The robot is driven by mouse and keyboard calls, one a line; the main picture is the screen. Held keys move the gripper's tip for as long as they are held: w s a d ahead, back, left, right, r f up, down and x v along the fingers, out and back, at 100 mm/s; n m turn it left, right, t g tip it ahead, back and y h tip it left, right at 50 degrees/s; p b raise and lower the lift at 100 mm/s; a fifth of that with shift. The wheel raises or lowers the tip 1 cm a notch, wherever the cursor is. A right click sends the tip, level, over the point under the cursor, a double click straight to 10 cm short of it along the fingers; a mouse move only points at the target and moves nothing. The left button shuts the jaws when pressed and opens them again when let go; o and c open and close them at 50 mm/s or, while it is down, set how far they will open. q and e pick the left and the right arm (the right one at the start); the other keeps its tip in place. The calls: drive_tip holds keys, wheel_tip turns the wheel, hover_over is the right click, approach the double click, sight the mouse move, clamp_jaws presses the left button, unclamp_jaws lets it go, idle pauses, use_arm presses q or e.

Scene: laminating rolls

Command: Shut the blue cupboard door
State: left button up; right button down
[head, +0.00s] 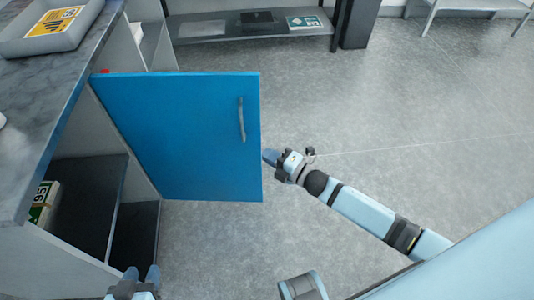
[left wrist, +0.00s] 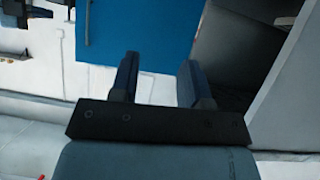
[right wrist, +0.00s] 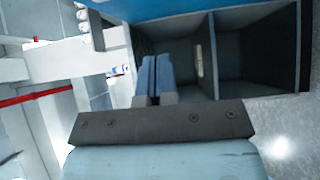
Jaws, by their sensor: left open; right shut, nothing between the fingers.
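The blue cupboard door (head: 185,140) stands wide open in the head view, swung out from the cupboard under the grey counter, with a grey handle (head: 241,119) near its free edge. It also shows in the left wrist view (left wrist: 150,30). My right gripper (head: 270,156) is shut and empty, just right of the door's free edge; I cannot tell whether it touches. In the right wrist view its fingers (right wrist: 155,78) are together. My left gripper (head: 141,276) is at the bottom of the head view, below the door, its fingers (left wrist: 158,80) apart and empty.
The grey counter (head: 40,90) runs along the left, with a grey tray (head: 50,42) on it. Inside the open cupboard is a dark shelf (head: 90,190) with a green-and-white box (head: 43,203). A low rack (head: 240,33) stands at the back.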

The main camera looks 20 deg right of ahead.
drive_tip(key=w+a+b, duration=0.1)
drive_tip(key=w+a, duration=0.2)
drive_tip(key=w, duration=0.7)
drive_tip(key=shift+w+b, duration=0.2)
drive_tip(key=shift+b, duration=0.1)
